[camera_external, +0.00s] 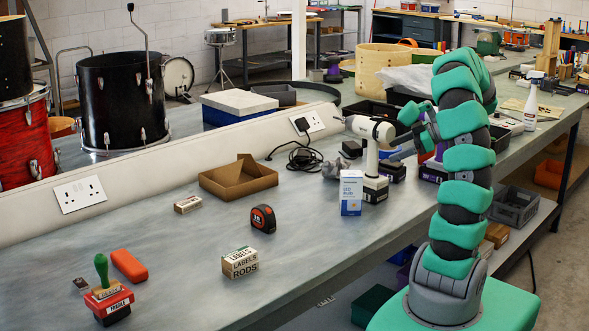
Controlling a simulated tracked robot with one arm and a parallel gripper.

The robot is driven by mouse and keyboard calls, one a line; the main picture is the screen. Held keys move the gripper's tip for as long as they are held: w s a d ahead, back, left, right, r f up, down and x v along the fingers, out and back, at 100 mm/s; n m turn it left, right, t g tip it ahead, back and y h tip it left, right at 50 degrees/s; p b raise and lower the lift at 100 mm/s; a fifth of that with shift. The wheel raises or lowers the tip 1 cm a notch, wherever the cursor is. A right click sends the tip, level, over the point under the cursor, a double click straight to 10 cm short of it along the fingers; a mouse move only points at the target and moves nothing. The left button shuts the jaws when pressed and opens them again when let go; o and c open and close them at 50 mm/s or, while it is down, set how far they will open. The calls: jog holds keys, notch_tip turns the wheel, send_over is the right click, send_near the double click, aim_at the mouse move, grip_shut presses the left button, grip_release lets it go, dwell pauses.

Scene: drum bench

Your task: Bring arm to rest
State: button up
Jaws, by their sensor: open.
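My arm (465,160), dark with teal padded covers, rises from its base at the lower right and bends over at the top. My gripper (409,129) hangs at the left of the arm, above the bench, pointing left. Its jaws are open and I see nothing held between them. It is close to the back of a white cordless drill (372,130) that stands upright on its battery. Whether the two touch cannot be told from this side.
A blue-and-white bulb box (351,193) stands before the drill. The bench (320,245) also holds an open cardboard tray (238,178), tape measure (263,218), labels box (240,262), stamp (108,299) and black charger (304,158). A spray bottle (531,107) stands right of my arm. The bench's front middle is clear.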

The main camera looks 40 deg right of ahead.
jog(key=w+d+r+m+h+p, duration=0.1)
jog(key=d+r+m+h+p, duration=0.1)
jog(key=d+r+h, duration=0.35)
jog(key=w+d+r+n+t, duration=0.2)
jog(key=w+r+t, duration=0.1)
jog(key=w+r, duration=0.65)
jog(key=w+a+r+m+t+h+b, duration=0.1)
jog(key=w+a+r+t+h, duration=0.2)
jog(key=r, duration=0.8)
jog(key=w+a+r+m+t+h+b, duration=0.15)
jog(key=w+a+r+h, duration=0.35)
jog(key=r, duration=0.6)
jog(key=s+a+r+m+b, duration=0.1)
jog(key=s+a+r+m, duration=0.3)
jog(key=a+r, duration=0.6)
jog(key=s+a+f+g+y, duration=0.1)
jog(key=s+a+f+y, duration=0.1)
jog(key=a, duration=0.8)
jog(key=s+a+f+m+g+y+b, duration=0.1)
jog(key=s+a+f+y, duration=0.2)
jog(key=a, duration=0.8)
jog(key=shift+s+f+y, duration=0.2)
jog(key=shift+s+y, duration=0.65)
jog(key=shift+y, duration=0.2)
jog(key=shift+a+g, duration=0.1)
jog(key=shift+g, duration=0.15)
